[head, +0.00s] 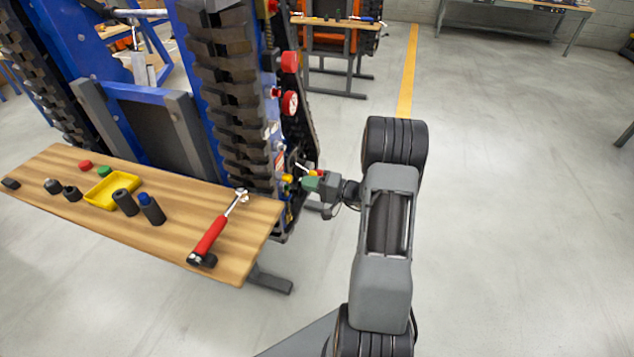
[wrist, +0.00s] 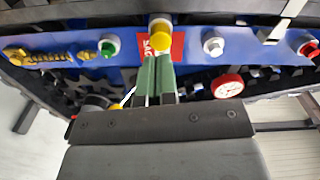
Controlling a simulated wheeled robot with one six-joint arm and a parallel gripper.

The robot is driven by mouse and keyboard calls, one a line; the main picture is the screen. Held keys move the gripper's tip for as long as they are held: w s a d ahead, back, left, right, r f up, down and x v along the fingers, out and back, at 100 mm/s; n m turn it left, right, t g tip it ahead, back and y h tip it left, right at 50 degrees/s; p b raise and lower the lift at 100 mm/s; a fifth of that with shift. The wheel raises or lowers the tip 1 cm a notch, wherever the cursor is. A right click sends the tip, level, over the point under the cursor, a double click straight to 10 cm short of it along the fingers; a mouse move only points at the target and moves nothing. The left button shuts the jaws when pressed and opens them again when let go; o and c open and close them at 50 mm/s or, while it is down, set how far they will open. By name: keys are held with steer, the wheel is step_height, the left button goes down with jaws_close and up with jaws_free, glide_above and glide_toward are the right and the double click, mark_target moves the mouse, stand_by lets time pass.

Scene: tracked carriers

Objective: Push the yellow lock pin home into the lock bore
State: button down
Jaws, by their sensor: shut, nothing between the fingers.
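The yellow lock pin (wrist: 160,27) shows at the top middle of the wrist view, on the blue side panel. Its round head hides the lock bore behind it, so I cannot tell how deep it sits. My gripper (wrist: 157,58) has two green fingers, shut together with nothing between them. Their tips point at the pin's lower edge; I cannot tell whether they touch it. In the head view my gripper (head: 306,183) is close to the carrier's side, and a small yellow spot (head: 287,178) shows just left of its tips.
The blue panel also carries a green button (wrist: 109,45), a pale bolt (wrist: 213,45), a red-rimmed gauge (wrist: 228,86) and a yellow spring-like fitting (wrist: 38,55). A wooden bench (head: 150,232) with a red-handled wrench (head: 215,232) stands left of my arm.

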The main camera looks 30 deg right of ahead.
mark_target(291, 179)
steer(key=shift+x, duration=1.55)
steer(key=shift+w+a, duration=0.1)
steer(key=shift+w+a+r, duration=0.1)
steer(key=shift+w+a, duration=0.05)
steer(key=shift+b, duration=0.3)
